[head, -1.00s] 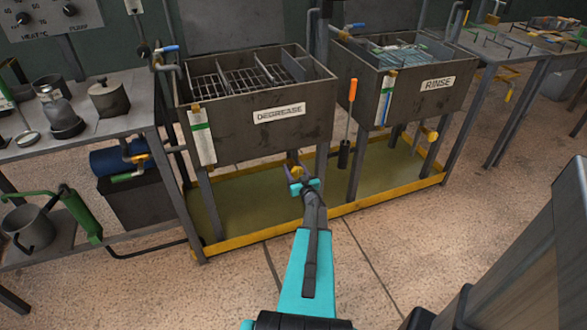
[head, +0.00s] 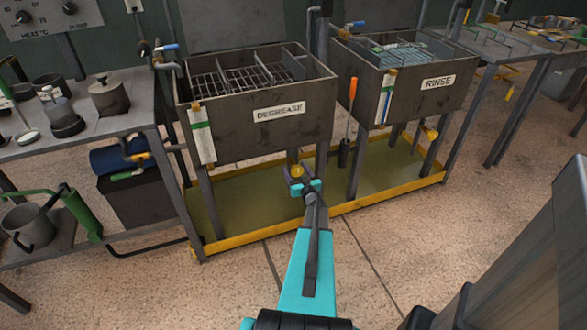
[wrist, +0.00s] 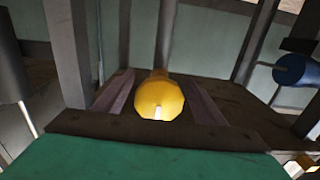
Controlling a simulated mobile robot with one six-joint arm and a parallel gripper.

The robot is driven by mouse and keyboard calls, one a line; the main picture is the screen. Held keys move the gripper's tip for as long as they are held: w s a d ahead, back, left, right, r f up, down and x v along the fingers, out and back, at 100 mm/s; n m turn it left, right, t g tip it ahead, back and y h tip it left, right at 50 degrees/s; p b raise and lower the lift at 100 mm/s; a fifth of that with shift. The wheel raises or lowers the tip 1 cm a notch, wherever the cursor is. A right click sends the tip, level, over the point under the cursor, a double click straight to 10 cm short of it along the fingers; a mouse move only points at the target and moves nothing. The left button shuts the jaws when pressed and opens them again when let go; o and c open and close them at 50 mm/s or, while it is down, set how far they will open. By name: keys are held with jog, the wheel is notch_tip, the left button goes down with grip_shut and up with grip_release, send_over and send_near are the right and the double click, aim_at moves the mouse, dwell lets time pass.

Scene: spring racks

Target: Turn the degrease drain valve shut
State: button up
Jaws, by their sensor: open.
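The degrease tank (head: 225,130) is a dark, labelled box on legs. Its yellow drain valve (head: 296,170) shows below the tank, just beyond my gripper (head: 302,184). In the wrist view, the valve's rounded yellow end (wrist: 160,98) with a small pale mark sits between the two fingers of my gripper (wrist: 159,100). The fingers are apart, one on each side of it, with a narrow gap visible; contact cannot be told. The handle's position is hard to make out.
A yellow-edged drip tray (head: 350,205) lies under the tanks. The rinse tank (head: 430,105) stands to the right, with its own yellow valve (head: 430,133). An orange-handled tool (head: 352,92) is between the tanks. Tank legs (head: 322,165) stand close to my gripper. The front floor is clear.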

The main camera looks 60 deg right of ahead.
jog(key=v, duration=1.2)
jog(key=shift+s+a, duration=0.25)
jog(key=shift+a, duration=0.05)
